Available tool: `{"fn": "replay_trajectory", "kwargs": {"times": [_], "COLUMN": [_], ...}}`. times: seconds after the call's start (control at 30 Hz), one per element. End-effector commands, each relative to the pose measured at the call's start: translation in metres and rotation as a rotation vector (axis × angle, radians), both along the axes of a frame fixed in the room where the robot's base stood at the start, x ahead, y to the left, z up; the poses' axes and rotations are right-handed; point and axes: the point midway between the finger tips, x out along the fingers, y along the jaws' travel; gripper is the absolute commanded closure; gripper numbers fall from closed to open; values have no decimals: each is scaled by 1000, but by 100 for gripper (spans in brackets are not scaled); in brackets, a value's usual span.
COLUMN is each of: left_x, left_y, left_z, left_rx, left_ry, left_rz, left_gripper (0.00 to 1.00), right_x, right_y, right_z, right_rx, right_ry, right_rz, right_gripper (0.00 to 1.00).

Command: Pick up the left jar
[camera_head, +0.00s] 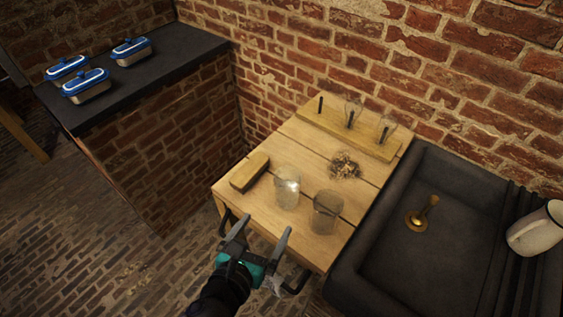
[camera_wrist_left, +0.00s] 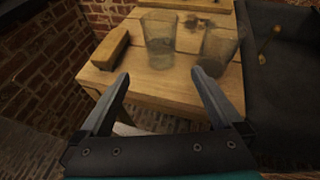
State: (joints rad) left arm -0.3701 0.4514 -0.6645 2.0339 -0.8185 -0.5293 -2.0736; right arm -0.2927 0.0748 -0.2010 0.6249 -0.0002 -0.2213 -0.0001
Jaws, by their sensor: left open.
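Two clear glass jars stand upright on a small wooden table (camera_head: 300,233). The left jar (camera_head: 287,190) is nearer the wooden block, and the right jar (camera_head: 326,212) is closer to the sink. In the left wrist view the left jar (camera_wrist_left: 159,40) shows beyond the space between my fingertips, and the right jar (camera_wrist_left: 219,48) is beyond the right finger. My left gripper (camera_head: 264,230) is open and empty, just off the front edge of the table and short of both jars. My right gripper is not in view.
A wooden block (camera_head: 250,171) lies at the table's left. A pile of brown bits (camera_head: 344,165) and a peg rack (camera_head: 346,127) are behind the jars. A dark sink (camera_head: 388,262) adjoins on the right. Lidded blue boxes (camera_head: 86,86) stand on a far counter.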

Motion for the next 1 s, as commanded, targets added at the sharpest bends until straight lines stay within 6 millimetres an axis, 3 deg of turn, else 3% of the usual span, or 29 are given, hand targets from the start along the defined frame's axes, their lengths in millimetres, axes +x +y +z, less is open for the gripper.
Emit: {"fn": "replay_trajectory", "kwargs": {"times": [0.1,0.37,0.6,0.87,1.0], "left_x": [3,43,78,92,108], "left_y": [-5,-17,-29,-33,-39], "left_z": [8,-10,-26,-33,-41], "left_rx": [28,27,26,25,23], "left_ry": [-25,-28,-24,-24,-25], "left_rz": [-20,-19,-19,-17,-18], "left_gripper": [0,0,0,0,0], "right_x": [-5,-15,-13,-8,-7], "right_y": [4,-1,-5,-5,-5], "right_z": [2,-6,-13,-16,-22], "right_rx": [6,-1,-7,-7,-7], "right_ry": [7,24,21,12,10], "right_rz": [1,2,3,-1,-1], "right_gripper": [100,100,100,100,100]}}
